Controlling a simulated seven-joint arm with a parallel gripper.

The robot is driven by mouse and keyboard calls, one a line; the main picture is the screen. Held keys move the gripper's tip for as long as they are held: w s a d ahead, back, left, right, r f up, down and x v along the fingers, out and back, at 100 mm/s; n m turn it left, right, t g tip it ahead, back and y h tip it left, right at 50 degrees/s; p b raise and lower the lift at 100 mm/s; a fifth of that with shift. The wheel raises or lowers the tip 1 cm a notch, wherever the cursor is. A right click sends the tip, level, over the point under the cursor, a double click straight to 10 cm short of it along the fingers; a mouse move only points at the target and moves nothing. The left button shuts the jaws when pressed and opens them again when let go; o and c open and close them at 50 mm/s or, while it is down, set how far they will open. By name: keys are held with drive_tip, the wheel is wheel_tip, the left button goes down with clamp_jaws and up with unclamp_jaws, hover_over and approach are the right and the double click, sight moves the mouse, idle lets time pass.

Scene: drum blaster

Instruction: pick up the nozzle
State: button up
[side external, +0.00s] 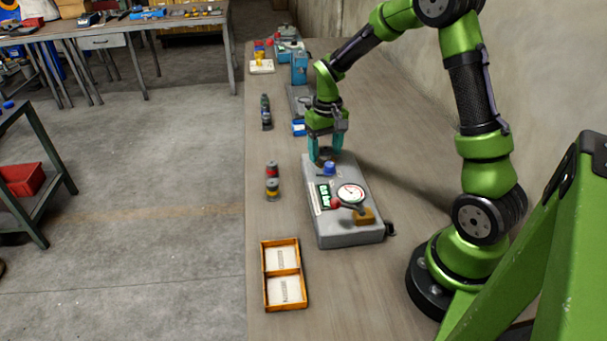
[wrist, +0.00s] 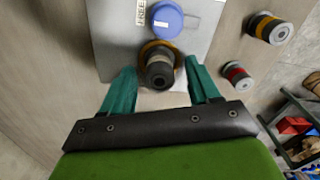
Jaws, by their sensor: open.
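A dark, round nozzle-like piece (wrist: 160,70) stands on the grey device box (side external: 350,232), in an orange-brown ring. In the wrist view it lies between the two teal fingers of my gripper (side external: 326,148), which are spread apart to either side of it. I cannot tell whether either finger touches it. In the side view the fingers point down at the far end of the box and mostly hide the piece. Two similar banded pieces stand on the table left of the box, one with a yellow band (wrist: 268,27) and one with a red band (wrist: 235,73).
A blue knob (side external: 329,169) sits close to the fingers on the box, with a round gauge (side external: 350,194) and a red ball-ended lever (side external: 337,203) nearer the camera. A wooden tray (side external: 265,278) lies at the front. Other devices (side external: 300,68) stand farther back. Bare table lies around the box.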

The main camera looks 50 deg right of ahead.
drive_tip(key=shift+c, duration=0.2)
clamp_jaws()
drive_tip(key=shift+r, duration=0.1)
